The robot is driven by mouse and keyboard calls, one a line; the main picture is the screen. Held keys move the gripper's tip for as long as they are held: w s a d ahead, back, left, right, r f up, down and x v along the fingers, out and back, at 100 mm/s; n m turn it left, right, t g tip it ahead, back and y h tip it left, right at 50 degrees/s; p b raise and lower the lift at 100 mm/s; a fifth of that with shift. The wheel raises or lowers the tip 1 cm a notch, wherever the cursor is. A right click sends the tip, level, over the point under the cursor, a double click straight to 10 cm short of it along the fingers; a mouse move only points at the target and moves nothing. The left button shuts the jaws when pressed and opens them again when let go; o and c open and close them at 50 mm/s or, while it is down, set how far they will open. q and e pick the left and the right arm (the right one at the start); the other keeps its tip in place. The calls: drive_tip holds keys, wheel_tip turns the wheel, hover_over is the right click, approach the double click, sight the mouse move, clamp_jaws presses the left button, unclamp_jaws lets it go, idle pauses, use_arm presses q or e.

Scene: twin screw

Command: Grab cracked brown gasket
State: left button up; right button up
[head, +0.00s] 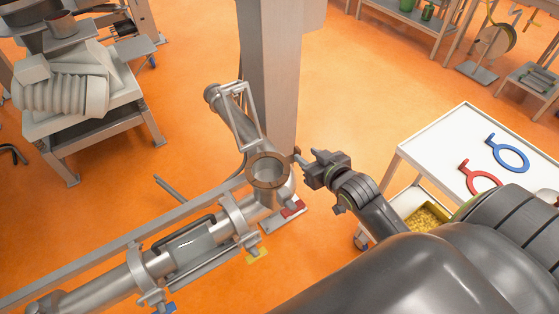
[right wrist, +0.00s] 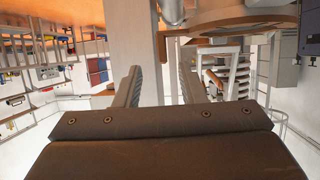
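The brown gasket (head: 268,170) is a ring seated on the round top of the upright pipe in the head view. In the right wrist view its underside (right wrist: 232,19) shows at the upper right, with a brown tab-like part (right wrist: 161,45) beyond the gap between the fingers. I cannot make out the crack. My right gripper (head: 303,160) is just right of the pipe top. In the right wrist view its two fingers (right wrist: 160,78) are apart with nothing clearly held between them. My left gripper is not in view.
A grey post (head: 270,75) stands close behind the pipe top. The long pipe assembly (head: 190,245) runs to the lower left. A white table (head: 445,140) at right holds a blue ring (head: 510,155) and a red ring (head: 480,178). A yellow-filled bin (head: 425,218) sits below.

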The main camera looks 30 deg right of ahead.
sight(295, 149)
drive_tip(key=p+x, duration=0.1)
drive_tip(key=x, duration=0.7)
drive_tip(key=shift+a, duration=0.15)
clamp_jaws()
